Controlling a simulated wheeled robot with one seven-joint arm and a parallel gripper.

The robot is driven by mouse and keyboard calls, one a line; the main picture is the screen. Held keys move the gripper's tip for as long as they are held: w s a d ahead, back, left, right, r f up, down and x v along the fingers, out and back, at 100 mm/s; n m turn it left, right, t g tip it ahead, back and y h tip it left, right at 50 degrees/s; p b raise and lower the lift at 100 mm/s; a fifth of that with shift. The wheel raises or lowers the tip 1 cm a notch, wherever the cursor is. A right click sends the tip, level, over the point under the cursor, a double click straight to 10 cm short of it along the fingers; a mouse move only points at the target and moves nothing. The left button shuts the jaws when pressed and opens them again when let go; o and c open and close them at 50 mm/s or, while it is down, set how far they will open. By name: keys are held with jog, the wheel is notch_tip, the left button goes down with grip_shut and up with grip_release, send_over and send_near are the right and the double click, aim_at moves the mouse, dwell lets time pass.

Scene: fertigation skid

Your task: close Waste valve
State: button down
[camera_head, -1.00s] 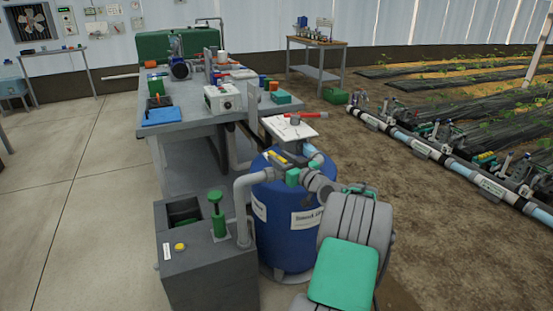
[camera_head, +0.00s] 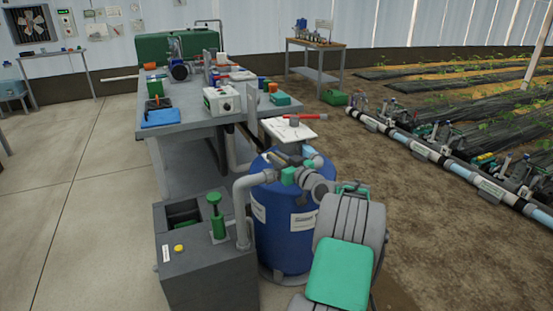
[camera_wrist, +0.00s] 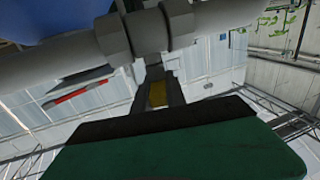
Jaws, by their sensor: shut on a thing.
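The Waste valve seems to be the one with a yellow handle (camera_wrist: 157,93) among the grey pipework on top of the blue tank (camera_head: 287,235); I cannot read a label naming it. My gripper (camera_wrist: 158,90) is shut on this yellow handle in the wrist view, with the dark fingers on either side of it. A grey pipe with a thick fitting (camera_wrist: 145,32) crosses just beyond the fingertips. In the head view my gripper (camera_head: 289,160) is at the top of the tank, and its fingers largely hide the handle.
A grey box (camera_head: 205,275) with a green plunger (camera_head: 216,215) stands left of the tank. A grey workbench (camera_head: 190,130) is behind. Concrete floor at left is clear.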

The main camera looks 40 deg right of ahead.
jog(key=m+h, duration=0.2)
jog(key=h, duration=0.1)
jog(key=shift+a+r+g, duration=0.1)
jog(key=shift+r+g, duration=0.05)
jog(key=shift+g, duration=0.15)
jog(key=shift+m+h, duration=0.4)
jog(key=shift+h, duration=0.3)
jog(key=c, duration=1.4)
grip_release()
jog(key=shift+o, duration=0.2)
jog(key=v, duration=0.7)
jog(key=shift+s+p, duration=0.4)
jog(key=shift+p, duration=0.05)
